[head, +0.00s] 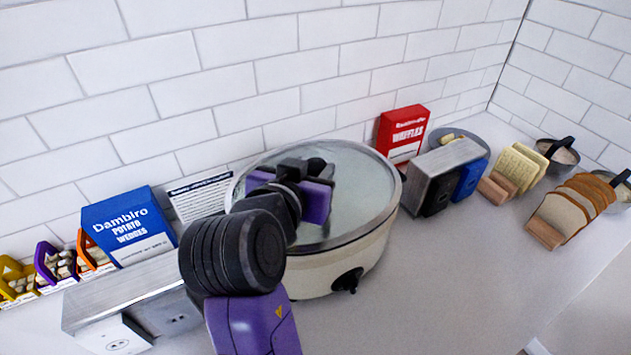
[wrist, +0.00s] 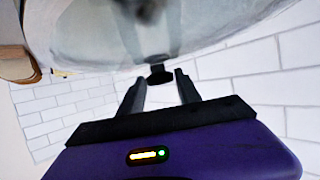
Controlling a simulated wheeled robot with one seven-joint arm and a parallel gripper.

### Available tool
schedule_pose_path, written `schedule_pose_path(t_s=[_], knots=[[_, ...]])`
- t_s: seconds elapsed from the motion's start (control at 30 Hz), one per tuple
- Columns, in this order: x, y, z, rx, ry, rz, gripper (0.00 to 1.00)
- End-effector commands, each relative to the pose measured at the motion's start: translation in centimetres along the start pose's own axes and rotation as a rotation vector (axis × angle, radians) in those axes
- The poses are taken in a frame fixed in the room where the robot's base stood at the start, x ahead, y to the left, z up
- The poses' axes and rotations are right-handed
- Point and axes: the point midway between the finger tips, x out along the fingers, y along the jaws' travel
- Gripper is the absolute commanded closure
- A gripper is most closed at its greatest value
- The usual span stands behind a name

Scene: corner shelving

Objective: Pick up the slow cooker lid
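The slow cooker (head: 330,272) has a cream body and a dark front dial and stands on the counter against the wall. Its clear glass lid (head: 362,190) lies on top; it also shows along the top of the wrist view (wrist: 225,20). My gripper (head: 305,168) is over the lid and covers its middle in the head view. In the wrist view my gripper (wrist: 158,90) is open, with its two dark fingers spread. A small black lid knob (wrist: 160,75) appears between the fingertips, with a gap on each side. I cannot tell its exact depth relative to them.
A blue potato wedges box (head: 128,228) and a metal toaster (head: 135,290) stand left. A red waffles box (head: 403,133), another toaster (head: 442,165) and bread slices (head: 570,210) stand right. The tiled wall is close behind. The counter right of the cooker's front is clear.

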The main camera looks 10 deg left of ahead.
Motion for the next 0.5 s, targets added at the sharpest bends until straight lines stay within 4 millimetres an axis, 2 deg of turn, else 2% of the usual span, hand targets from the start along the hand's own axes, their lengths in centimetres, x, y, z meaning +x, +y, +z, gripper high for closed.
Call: schedule_pose_path(t_s=[0.03,0.17,0.2,0.5], knots=[[-0.01,0.0,-0.01,0.0,0.0,0.0,0.71],[-0.02,0.0,-0.01,0.0,0.0,0.0,0.97],[-0.02,0.0,-0.01,0.0,0.0,0.0,1.0],[-0.08,-0.02,-0.14,0.001,0.003,-0.001,1.0]])
